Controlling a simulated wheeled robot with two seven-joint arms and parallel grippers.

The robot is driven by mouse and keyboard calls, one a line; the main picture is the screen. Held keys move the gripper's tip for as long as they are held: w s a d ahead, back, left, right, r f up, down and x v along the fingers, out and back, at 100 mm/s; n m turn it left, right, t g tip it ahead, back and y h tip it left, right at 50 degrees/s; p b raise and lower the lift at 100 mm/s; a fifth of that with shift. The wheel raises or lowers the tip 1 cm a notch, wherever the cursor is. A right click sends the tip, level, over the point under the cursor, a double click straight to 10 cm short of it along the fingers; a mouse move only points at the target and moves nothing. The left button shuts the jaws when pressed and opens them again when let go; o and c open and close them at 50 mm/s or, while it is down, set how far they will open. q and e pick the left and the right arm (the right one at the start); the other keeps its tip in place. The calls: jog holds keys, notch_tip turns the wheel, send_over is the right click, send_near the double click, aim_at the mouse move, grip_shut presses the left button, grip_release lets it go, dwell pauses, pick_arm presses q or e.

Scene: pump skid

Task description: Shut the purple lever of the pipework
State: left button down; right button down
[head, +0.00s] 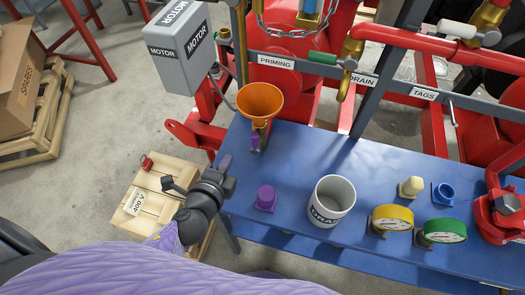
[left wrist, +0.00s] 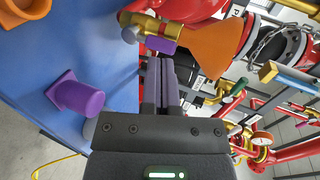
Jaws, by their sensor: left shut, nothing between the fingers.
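The purple lever (head: 255,142) sits on a small brass valve (head: 261,125) under the orange funnel (head: 261,102), at the back edge of the blue table. In the left wrist view the purple lever (left wrist: 160,45) shows just beyond my fingertips, beside the brass valve (left wrist: 140,24) and the funnel (left wrist: 215,50). My left gripper (head: 225,163) is shut and empty, left of and nearer than the lever. In the left wrist view its fingers (left wrist: 160,66) point at the lever; I cannot tell whether they touch it. My right gripper is not in view.
A purple capped piece (head: 266,197), a white mug (head: 331,201) and gauges (head: 392,217) stand on the blue table (head: 300,165). A grey motor box (head: 181,48) is at upper left. A wooden crate (head: 150,205) stands on the floor at left.

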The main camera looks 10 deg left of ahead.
aim_at(257, 141)
pick_arm(q)
jog(key=w+d, duration=0.1)
jog(key=w, duration=0.2)
jog(key=w+d+f+b, duration=0.1)
jog(key=w, duration=0.2)
jog(key=w+d+f+b, duration=0.1)
jog(key=w, duration=0.2)
jog(key=shift+d, duration=0.15)
jog(key=shift+s+d+f, duration=0.1)
jog(key=shift+d, duration=0.5)
jog(key=d+f+b, duration=0.1)
jog(key=d+b, duration=0.1)
jog(key=d+f+b, duration=0.2)
jog(key=shift+d+f, duration=0.3)
jog(key=p+v, duration=0.1)
jog(key=v, duration=0.2)
jog(key=r+p+v, duration=0.1)
jog(key=p+v, duration=0.1)
jog(key=v, duration=0.1)
jog(key=p+v, duration=0.1)
jog(key=v, duration=0.2)
jog(key=shift+s+a+r+p, duration=0.1)
jog(key=shift+a+r+p, duration=0.05)
jog(key=shift+r+p, duration=0.2)
dwell(0.5)
